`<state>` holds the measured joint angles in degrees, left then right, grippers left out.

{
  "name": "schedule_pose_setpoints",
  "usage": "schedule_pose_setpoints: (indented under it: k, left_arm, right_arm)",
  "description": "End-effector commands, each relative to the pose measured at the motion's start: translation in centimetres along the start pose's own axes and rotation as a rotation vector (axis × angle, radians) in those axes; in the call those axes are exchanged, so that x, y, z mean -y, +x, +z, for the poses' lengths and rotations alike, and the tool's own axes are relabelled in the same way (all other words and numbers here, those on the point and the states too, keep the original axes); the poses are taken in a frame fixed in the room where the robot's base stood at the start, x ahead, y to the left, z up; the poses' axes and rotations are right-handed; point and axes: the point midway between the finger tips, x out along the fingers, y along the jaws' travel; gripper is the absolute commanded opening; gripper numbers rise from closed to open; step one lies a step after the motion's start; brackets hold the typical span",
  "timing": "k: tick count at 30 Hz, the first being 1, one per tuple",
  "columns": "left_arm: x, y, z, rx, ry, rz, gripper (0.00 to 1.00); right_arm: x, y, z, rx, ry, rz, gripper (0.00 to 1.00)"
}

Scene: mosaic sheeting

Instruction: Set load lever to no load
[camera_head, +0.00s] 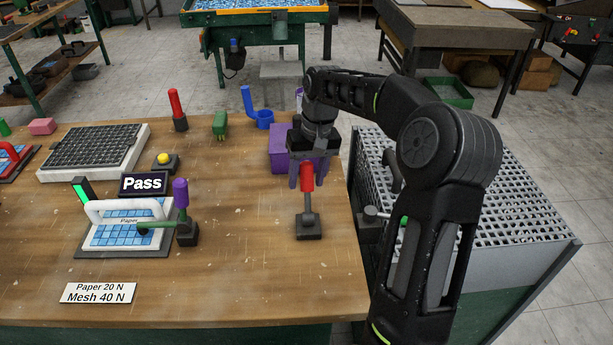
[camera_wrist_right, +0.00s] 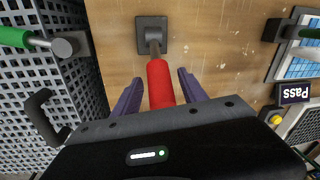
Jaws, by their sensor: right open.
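A lever with a red handle (camera_head: 307,178) stands on a dark square base (camera_head: 308,226) near the table's right edge; no label on it is readable. My right gripper (camera_wrist_right: 160,75) is open, with its two purple-grey fingers on either side of the red handle (camera_wrist_right: 160,84). A gap shows between each finger and the handle in the right wrist view. A second lever with a purple handle (camera_head: 181,193) and a green arm stands beside the blue-tiled test sheet (camera_head: 110,236). Another red-handled lever (camera_head: 175,104) stands farther back. My left gripper is not in view.
A "Pass" display (camera_head: 143,184), a yellow button (camera_head: 163,158) and a label card (camera_head: 98,293) are on the wooden table (camera_head: 240,290). A purple box (camera_head: 283,150) sits behind my right gripper. A perforated bench (camera_head: 500,215) adjoins on the right.

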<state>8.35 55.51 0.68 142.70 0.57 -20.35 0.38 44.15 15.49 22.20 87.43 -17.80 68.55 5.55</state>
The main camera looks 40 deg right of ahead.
Motion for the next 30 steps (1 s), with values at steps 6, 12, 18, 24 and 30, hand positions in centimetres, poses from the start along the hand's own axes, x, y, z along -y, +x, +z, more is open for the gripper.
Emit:
schedule_pose_setpoints:
  k: [6, 12, 18, 24, 30]
  left_arm:
    - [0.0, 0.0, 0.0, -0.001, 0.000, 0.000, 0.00]
    - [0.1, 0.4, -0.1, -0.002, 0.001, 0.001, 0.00]
    - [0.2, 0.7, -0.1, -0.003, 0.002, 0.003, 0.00]
    - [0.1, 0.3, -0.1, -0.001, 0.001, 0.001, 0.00]
    - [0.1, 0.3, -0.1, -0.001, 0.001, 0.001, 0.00]
  right_arm:
    - [0.0, -0.2, 0.0, 0.000, -0.001, 0.000, 0.50]
    - [0.1, -2.1, -0.1, -0.004, -0.001, 0.000, 0.50]
    - [0.0, -5.5, -0.1, -0.004, 0.000, 0.000, 0.50]
    - [0.0, -7.7, 0.0, -0.001, 0.000, 0.000, 0.50]
    - [0.0, -7.8, 0.0, 0.000, 0.000, 0.000, 0.50]
